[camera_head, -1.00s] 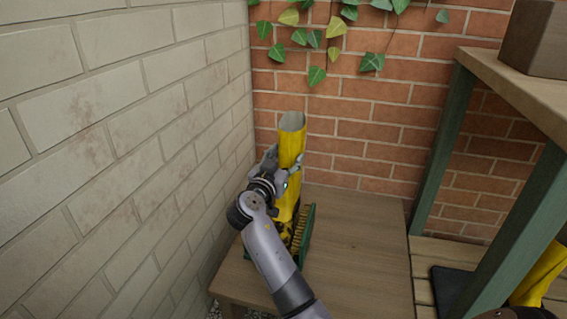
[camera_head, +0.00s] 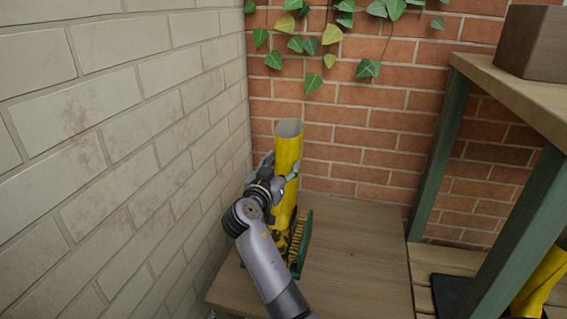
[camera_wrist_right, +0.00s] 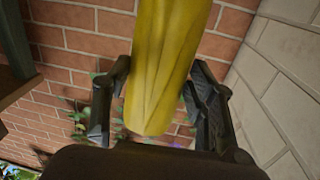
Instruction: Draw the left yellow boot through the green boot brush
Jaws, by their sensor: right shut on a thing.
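A yellow boot (camera_head: 288,157) stands upright at the green boot brush (camera_head: 304,240) on the small wooden bench. My right gripper (camera_head: 280,172) is shut on the boot's shaft, one finger on each side. In the right wrist view the yellow shaft (camera_wrist_right: 165,65) lies between the two dark fingers (camera_wrist_right: 150,100). The boot's lower part is dark with dirt and sits beside the brush's bristles; my arm hides part of it. My left gripper is not in view.
The wooden bench (camera_head: 355,245) is clear to the right of the brush. A pale brick wall stands close on the left, a red brick wall behind. Another yellow boot (camera_head: 540,280) is at the lower right, near a dark tray (camera_head: 448,292) and a green-legged shelf (camera_head: 520,235).

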